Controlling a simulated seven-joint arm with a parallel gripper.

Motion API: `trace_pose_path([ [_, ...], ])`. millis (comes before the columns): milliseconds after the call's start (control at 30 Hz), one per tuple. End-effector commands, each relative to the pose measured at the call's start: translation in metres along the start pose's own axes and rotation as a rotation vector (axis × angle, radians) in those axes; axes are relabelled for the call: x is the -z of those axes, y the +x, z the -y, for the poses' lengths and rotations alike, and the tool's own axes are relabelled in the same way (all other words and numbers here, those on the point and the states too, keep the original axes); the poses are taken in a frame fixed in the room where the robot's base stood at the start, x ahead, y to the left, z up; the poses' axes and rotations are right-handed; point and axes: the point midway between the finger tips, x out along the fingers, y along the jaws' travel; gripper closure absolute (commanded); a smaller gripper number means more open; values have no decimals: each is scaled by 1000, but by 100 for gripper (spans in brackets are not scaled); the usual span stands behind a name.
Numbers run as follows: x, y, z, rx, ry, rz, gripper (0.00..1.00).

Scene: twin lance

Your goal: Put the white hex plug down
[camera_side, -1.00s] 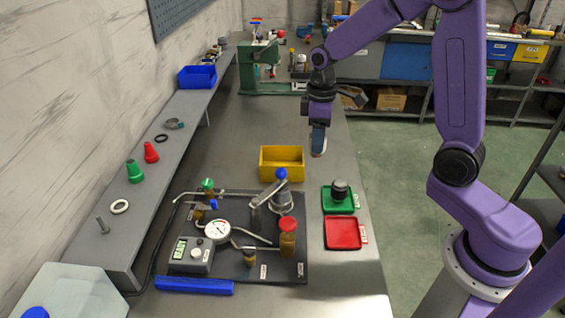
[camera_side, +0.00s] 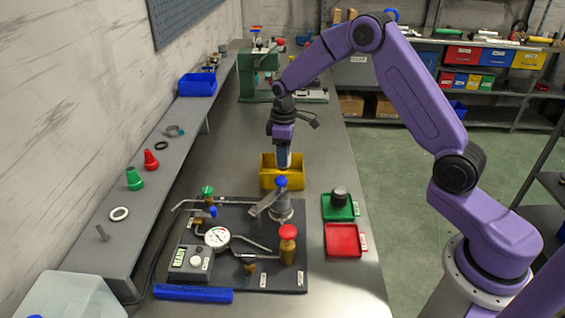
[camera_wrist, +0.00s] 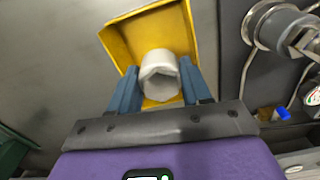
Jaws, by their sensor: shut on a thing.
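The white hex plug (camera_wrist: 159,75) is between the two blue fingers of my gripper (camera_wrist: 158,92) in the wrist view. My gripper is shut on it. Behind the plug in that view is the yellow bin (camera_wrist: 120,40). In the side view my gripper (camera_side: 283,164) points down over the yellow bin (camera_side: 268,181), with its fingertips near the bin's opening. The plug is hidden in the side view. I cannot tell how far it is above the bin's floor.
A green tray (camera_side: 338,213) with a dark knobbed part and an empty red tray (camera_side: 343,240) lie to the right.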

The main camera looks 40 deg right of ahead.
Motion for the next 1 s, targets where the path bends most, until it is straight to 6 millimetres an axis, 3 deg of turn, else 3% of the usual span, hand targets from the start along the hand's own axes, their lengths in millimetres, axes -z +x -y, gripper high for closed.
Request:
trace_pose_path([
  [333, 4, 35, -3, 0, -1, 0, 99],
  [733, 4, 39, -3, -1, -1, -1, 99],
  [767, 4, 39, -3, -1, -1, -1, 46],
  [800, 4, 39, -3, -1, -1, -1, 42],
  [1000, 4, 39, -3, 0, -1, -1, 42],
])
